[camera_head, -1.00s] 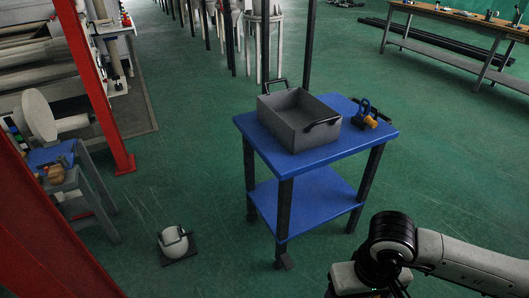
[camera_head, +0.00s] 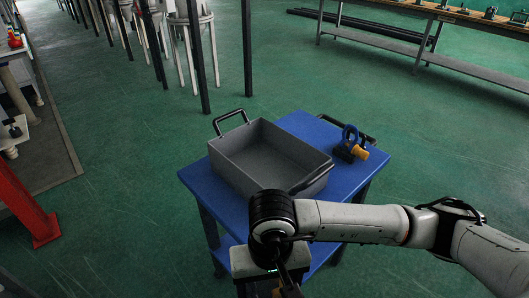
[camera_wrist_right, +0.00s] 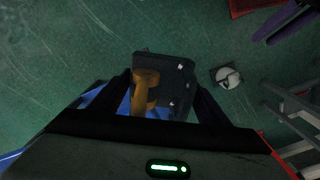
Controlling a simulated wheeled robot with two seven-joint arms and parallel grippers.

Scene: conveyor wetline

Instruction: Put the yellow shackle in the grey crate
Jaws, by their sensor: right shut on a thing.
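The grey crate (camera_head: 232,178) stands open on the blue cart top in the head view, and its visible inside is empty. My right arm reaches in from the right, with its wrist in front of the crate's near side. My right gripper (camera_wrist_right: 162,88) is shut on an orange-yellow piece with a dark block, which I take as the yellow shackle (camera_wrist_right: 147,88). In the head view only a small orange bit shows below the wrist, at the bottom edge. The gripper is outside the crate. My left gripper is not in view.
A blue shackle (camera_head: 349,137) with an orange pin lies on the blue cart (camera_head: 301,122), right of the crate. The crate has black handles at two ends. A dark post (camera_head: 247,50) stands behind the cart. A long workbench (camera_head: 460,70) is at back right.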

